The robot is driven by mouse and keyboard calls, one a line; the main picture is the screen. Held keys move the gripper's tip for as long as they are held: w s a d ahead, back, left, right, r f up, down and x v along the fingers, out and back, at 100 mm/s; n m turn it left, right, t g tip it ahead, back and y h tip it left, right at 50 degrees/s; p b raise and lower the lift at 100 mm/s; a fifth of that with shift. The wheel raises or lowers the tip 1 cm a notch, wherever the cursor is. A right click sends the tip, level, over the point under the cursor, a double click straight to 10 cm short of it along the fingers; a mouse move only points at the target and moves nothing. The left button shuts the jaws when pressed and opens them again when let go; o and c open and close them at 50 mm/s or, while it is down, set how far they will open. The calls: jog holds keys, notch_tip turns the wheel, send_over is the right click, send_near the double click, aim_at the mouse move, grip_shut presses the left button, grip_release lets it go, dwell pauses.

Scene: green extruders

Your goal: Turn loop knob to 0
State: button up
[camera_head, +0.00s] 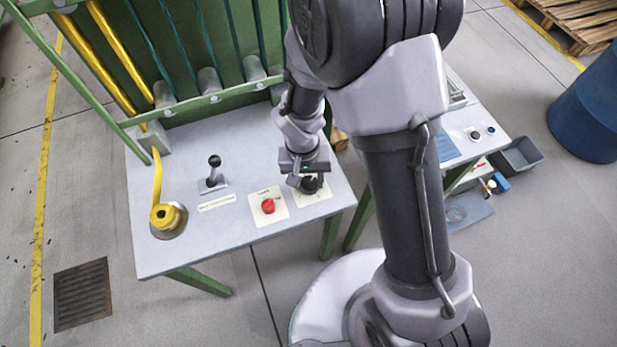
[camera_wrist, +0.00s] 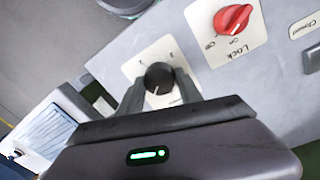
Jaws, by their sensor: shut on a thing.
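The black loop knob (camera_wrist: 159,78) sits on a white label plate (camera_wrist: 148,57) with number marks; its lower part and some of the label are hidden by my gripper. My gripper (camera_wrist: 160,93) has a finger on each side of the knob and is shut on it. In the head view my gripper (camera_head: 309,180) is over the knob at the right front of the grey table, covering most of it. The red lock knob (camera_wrist: 233,19) is beside it on its own white plate, and it also shows in the head view (camera_head: 268,206).
The grey table (camera_head: 235,240) also bears a black-topped lever (camera_head: 214,162) and a yellow crank (camera_head: 163,216) to the left. A green frame (camera_head: 190,106) stands along its back. A second table with small items is at right, with a blue barrel (camera_head: 588,110) beyond.

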aim_at(306, 186)
jog(key=n+p, duration=0.1)
jog(key=n, duration=0.4)
jog(key=shift+r+n, duration=0.1)
jog(key=shift+n, duration=0.2)
jog(key=n+p, duration=0.2)
jog(key=n, duration=0.2)
jog(key=shift+n+t, duration=0.3)
jog(key=shift+n, duration=0.4)
jog(key=o, duration=1.4)
jog(key=shift+c, duration=0.2)
jog(key=shift+p, duration=0.3)
notch_tip(306, 186, up, 17)
jog(key=s+p, duration=0.1)
jog(key=p, duration=0.6)
jog(key=shift+a, duration=0.35)
jog(key=shift+r, duration=0.15)
